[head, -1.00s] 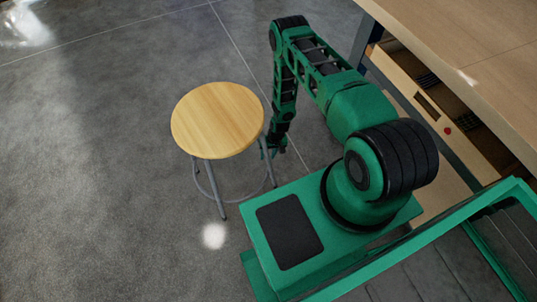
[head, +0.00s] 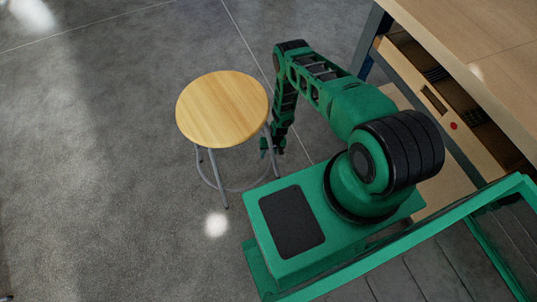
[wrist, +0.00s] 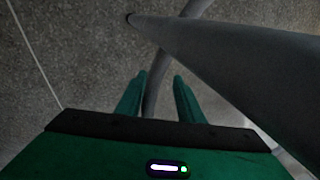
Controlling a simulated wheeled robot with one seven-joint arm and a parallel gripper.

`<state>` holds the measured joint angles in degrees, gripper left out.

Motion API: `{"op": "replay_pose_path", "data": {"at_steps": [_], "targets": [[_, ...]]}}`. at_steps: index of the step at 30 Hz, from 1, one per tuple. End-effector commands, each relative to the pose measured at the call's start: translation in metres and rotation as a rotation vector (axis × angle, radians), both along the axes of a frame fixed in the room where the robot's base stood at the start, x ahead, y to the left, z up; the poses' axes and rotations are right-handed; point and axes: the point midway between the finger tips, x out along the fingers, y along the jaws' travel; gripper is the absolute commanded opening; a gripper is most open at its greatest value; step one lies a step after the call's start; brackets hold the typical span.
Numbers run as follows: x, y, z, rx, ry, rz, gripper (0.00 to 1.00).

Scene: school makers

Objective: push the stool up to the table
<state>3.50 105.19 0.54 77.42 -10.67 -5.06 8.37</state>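The stool has a round light wood seat (head: 222,108) and grey metal legs joined by a ring low down. It stands upright on the floor, left of my arm in the head view. The table (head: 500,30) has a wooden top and is at the upper right, with a clear gap between it and the stool. My gripper (head: 271,147) is low beside the stool's right-hand legs. In the wrist view its two green fingers (wrist: 160,85) are apart, and a grey tube shows between them. A stool leg (wrist: 225,55) crosses close on the right. Contact is unclear.
A wooden unit with a red button (head: 453,126) and slots is under the table. A dark table leg (head: 371,40) stands at its left end. Open grey floor (head: 90,170) lies left of and behind the stool.

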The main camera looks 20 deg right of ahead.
Motion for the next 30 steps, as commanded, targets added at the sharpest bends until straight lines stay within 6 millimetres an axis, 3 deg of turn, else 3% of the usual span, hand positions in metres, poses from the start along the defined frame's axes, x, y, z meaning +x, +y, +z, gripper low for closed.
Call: {"op": "replay_pose_path", "data": {"at_steps": [2,6,7,30], "targets": [[0.0,-0.0001,0.0001,0.0,0.0,0.0,0.34],[0.0,-0.0001,0.0002,0.0,0.0,0.0,0.03],[0.0,-0.0001,0.0002,0.0,0.0,0.0,0.0],[-0.0003,-0.0007,0.0002,-0.001,0.0,-0.001,0.0]]}}
